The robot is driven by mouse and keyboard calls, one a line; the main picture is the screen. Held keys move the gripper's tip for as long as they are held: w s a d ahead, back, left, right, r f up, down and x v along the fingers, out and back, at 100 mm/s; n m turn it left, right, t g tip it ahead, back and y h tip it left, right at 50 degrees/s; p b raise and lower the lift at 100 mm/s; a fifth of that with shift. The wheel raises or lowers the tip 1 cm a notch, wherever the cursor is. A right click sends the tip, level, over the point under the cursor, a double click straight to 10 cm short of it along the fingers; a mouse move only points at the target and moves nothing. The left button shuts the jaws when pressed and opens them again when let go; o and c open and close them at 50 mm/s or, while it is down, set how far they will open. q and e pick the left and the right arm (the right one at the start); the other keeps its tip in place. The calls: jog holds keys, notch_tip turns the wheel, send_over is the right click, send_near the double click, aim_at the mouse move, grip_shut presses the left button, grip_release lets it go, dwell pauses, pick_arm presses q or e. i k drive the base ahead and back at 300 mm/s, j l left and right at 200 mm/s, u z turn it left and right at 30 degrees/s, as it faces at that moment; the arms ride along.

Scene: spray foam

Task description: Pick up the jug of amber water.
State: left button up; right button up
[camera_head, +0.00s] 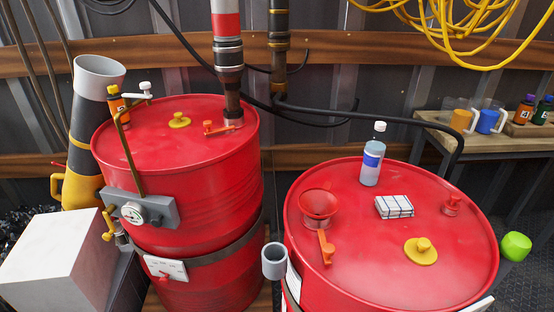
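A small clear jug with amber liquid (460,121) stands on a wooden table (520,143) at the right, behind the right red drum. It is upright. Its right side is close to a similar jug with blue liquid (487,121), which has a pale handle on its right. I cannot tell whether the two touch. Neither of my grippers shows in the head view.
Two red drums, left (190,175) and right (390,285), fill the middle. A blue-labelled bottle (371,165), a red funnel (318,204) and a yellow cap (420,251) are on the right drum. Small orange and green bottles (524,108) stand right of the jugs. A black hose crosses before the table.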

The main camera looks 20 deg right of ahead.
aim_at(464, 109)
jog(key=z, duration=1.7)
jog(key=i+l, duration=0.1)
jog(key=l, duration=0.45)
jog(key=i+l, duration=0.1)
jog(key=l, duration=1.05)
jog(key=i+l, duration=0.6)
jog(key=i+l+u, duration=0.15)
jog(key=i+l, duration=0.45)
jog(key=l, duration=0.2)
